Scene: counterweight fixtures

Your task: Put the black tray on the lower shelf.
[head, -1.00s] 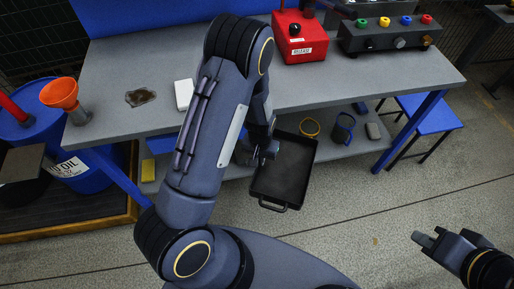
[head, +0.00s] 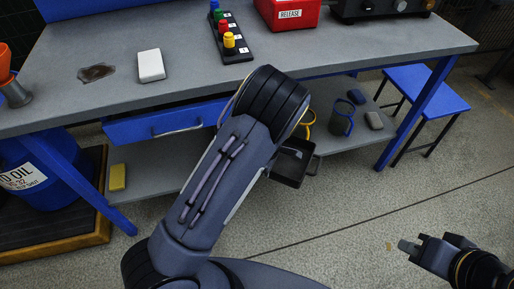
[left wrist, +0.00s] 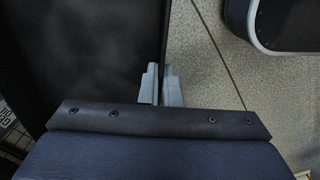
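The black tray (head: 289,168) shows only in part in the head view, beyond my left arm, near the front of the grey lower shelf (head: 165,172). Whether it touches the shelf is hidden. In the left wrist view, the tray (left wrist: 85,50) fills the left side. My left gripper (left wrist: 160,88) has one finger on each side of the tray's edge and is shut on it. In the head view my arm hides that gripper. My right gripper (head: 408,246) is at the lower right, away from the bench; its finger gap is unclear.
On the shelf's right are a yellow ring (head: 308,119), a blue mug (head: 342,120) and a grey block (head: 374,121). A yellow block (head: 118,177) is at the left. A blue drawer (head: 160,124) hangs under the benchtop. A blue stool (head: 428,92) stands right.

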